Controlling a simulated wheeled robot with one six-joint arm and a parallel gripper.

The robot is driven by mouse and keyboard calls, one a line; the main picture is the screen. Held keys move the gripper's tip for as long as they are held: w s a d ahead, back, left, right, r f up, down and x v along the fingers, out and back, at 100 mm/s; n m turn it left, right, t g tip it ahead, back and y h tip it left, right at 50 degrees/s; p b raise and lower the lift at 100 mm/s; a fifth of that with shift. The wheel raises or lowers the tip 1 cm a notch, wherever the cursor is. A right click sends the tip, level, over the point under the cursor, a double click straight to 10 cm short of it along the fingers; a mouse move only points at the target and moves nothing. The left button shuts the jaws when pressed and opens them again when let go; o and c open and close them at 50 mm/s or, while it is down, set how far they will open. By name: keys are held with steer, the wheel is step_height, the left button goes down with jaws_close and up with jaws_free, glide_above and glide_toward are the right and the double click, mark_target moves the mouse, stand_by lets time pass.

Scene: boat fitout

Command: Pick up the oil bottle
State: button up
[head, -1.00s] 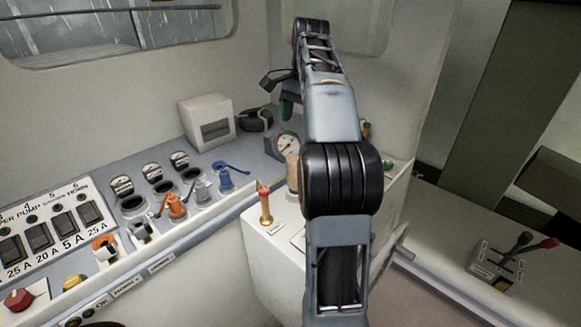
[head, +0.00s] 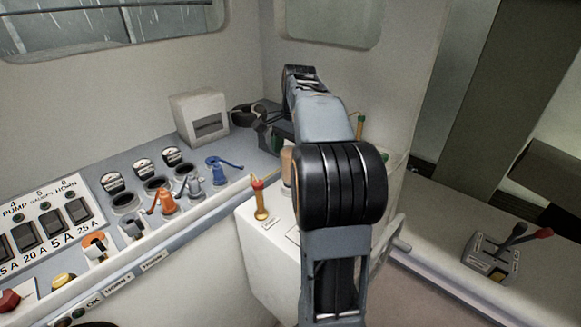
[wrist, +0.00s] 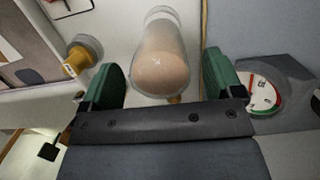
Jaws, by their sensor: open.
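A clear, rounded bottle with tan contents (wrist: 161,62), which looks like the oil bottle, shows in the wrist view between and just beyond my green fingers. In the head view its tan body (head: 287,165) stands on the white cabinet, partly hidden behind my arm. My gripper (wrist: 165,80) is open, with one green finger on each side of the bottle's line. I cannot tell whether either finger touches it. In the head view the gripper (head: 282,130) is mostly hidden by my arm, near the back of the cabinet.
A round gauge (wrist: 263,95) is close by the right finger. A red-topped brass fitting (head: 260,200) stands on the cabinet's left edge. A grey console with valves (head: 165,202) runs left; a white box (head: 199,119) stands behind. A lever unit (head: 492,262) is far right.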

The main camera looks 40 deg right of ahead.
steer(key=shift+a+f, duration=0.15)
steer(key=shift+f, duration=0.85)
steer(key=shift+c, duration=0.3)
steer(key=c, duration=1.1)
steer(key=shift+r, duration=0.1)
steer(key=shift+r, duration=0.6)
steer(key=s+d+r+b, duration=0.1)
steer(key=s+d+r, duration=0.2)
steer(key=s+r, duration=0.3)
steer(key=s+d+r, duration=0.2)
steer(key=s+r, duration=0.3)
steer(key=s, duration=0.1)
steer(key=shift+s+d+r+b, duration=0.35)
steer(key=shift+s+d, duration=0.05)
